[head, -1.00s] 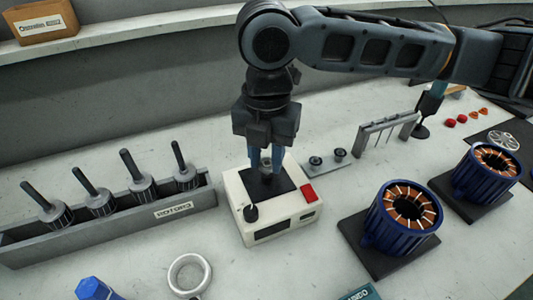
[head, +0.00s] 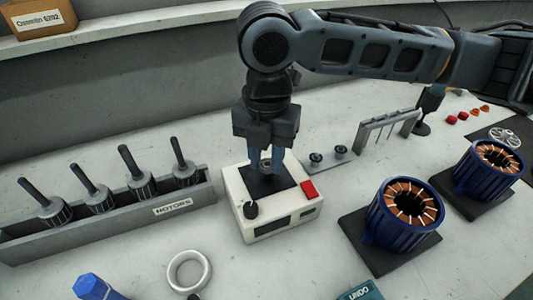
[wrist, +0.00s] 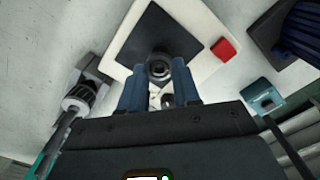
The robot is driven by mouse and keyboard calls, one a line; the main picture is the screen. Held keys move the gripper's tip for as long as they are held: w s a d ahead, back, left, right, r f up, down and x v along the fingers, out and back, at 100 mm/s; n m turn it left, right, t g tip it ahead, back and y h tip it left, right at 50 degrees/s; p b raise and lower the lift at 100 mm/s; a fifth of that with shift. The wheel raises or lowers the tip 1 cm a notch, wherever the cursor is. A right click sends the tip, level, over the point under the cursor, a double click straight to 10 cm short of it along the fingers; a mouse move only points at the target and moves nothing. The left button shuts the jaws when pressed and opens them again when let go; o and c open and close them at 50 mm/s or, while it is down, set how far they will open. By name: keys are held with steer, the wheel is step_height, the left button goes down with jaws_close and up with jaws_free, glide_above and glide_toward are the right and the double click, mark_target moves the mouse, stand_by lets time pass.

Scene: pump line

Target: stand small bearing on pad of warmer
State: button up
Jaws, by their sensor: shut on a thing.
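The warmer (head: 272,214) is a cream box with a dark pad (head: 286,181) on top, a black knob and a red button (head: 309,189). My gripper (head: 266,163) points down over the pad, its blue fingers shut on the small bearing. In the wrist view the small bearing (wrist: 158,68) is a dark ring between the fingertips of my gripper (wrist: 159,88), with the pad (wrist: 150,32) behind it. In the head view the fingers partly hide the bearing. I cannot tell whether it touches the pad.
A rotor rack (head: 120,226) stands left of the warmer. Two blue stators, one nearer (head: 404,214) and one farther (head: 487,170), stand at the right. A small plate with two dark pegs (head: 328,158) lies behind the warmer. A metal ring (head: 189,271) lies in front.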

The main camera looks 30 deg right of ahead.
steer(key=shift+f, duration=0.2)
stand_by(0.6)
steer(key=o, duration=1.1)
steer(key=shift+r, duration=0.1)
step_height(320, 180, up, 6)
steer(key=p, duration=0.5)
stand_by(0.4)
